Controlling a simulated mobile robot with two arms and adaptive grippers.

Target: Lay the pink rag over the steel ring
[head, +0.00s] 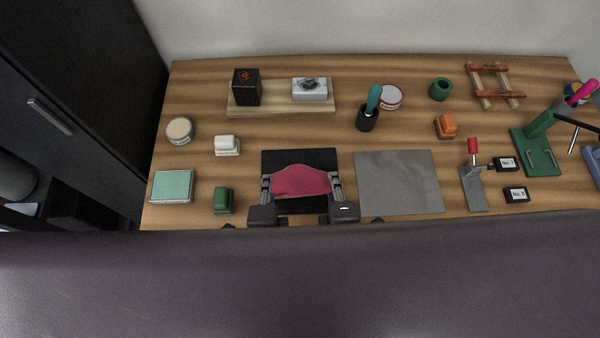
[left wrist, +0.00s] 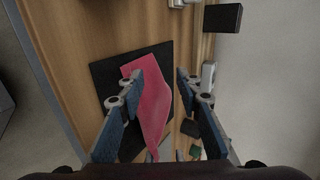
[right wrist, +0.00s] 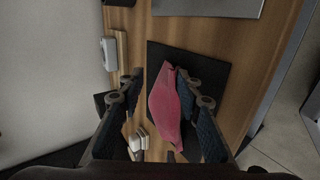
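The pink rag (head: 302,181) spreads, arched, above the black mat (head: 300,156), between my two grippers. I cannot make out the steel ring, and whether it is under the rag is hidden. My left gripper (head: 266,187) is at the rag's left end. In the left wrist view its fingers stand apart, with the rag (left wrist: 154,105) showing between and behind them. My right gripper (head: 336,184) is at the right end. In the right wrist view its fingers are also apart, with the rag (right wrist: 165,105) between and behind them. Neither shows closed on the cloth.
A grey plate (head: 399,182) lies right of the mat. A green block (head: 223,200) and a white block (head: 227,145) stand to the left. Behind are a wooden board (head: 270,107) and a dark cup (head: 367,120). A clamp stand (head: 473,185) is further right.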

